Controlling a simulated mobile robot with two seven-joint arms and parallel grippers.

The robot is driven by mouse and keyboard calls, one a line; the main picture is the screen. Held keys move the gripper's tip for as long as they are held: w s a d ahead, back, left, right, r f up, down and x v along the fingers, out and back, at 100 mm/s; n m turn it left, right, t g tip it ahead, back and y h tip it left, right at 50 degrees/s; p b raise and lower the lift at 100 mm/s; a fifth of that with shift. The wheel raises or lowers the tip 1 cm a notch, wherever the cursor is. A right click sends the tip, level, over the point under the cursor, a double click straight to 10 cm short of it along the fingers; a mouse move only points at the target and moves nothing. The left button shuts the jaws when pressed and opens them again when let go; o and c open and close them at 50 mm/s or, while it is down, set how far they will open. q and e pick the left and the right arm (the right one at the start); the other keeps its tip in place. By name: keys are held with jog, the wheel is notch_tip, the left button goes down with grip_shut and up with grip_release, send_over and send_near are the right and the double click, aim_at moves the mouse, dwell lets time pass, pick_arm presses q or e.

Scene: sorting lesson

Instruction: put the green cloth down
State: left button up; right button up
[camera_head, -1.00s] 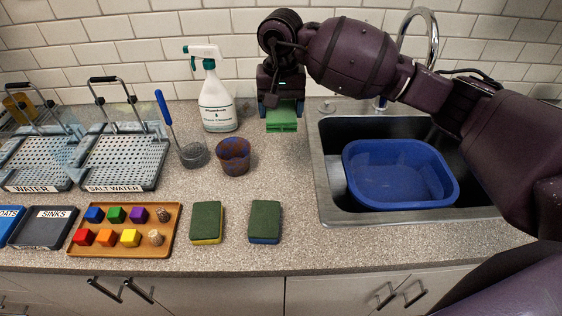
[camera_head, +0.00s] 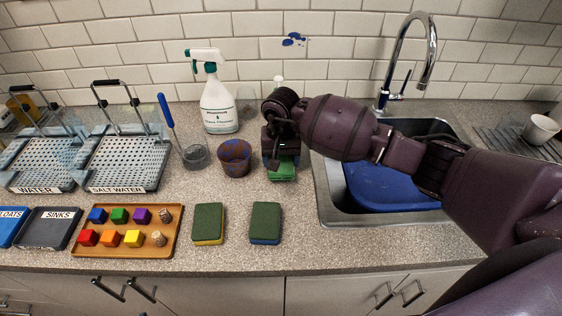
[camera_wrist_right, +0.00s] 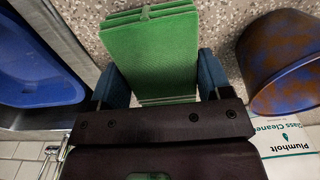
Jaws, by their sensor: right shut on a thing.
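The green cloth (camera_head: 283,170) is a folded stack of layers. It is between the fingers of my right gripper (camera_head: 281,163), which is shut on it. In the right wrist view the cloth (camera_wrist_right: 152,55) reaches out past the blue fingers of the gripper (camera_wrist_right: 160,85), with the speckled counter behind it. I cannot tell whether the cloth touches the counter. My left gripper is not in view.
A brown and blue cup (camera_head: 234,158) stands just left of the gripper. A spray bottle (camera_head: 217,105) stands behind it. The sink with a blue basin (camera_head: 385,190) is to the right. Two sponges (camera_head: 208,223) (camera_head: 265,222) lie in front. Counter (camera_head: 270,195) between is clear.

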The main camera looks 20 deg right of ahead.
jog(key=shift+f, duration=0.9)
jog(key=shift+f, duration=0.15)
jog(key=o, duration=1)
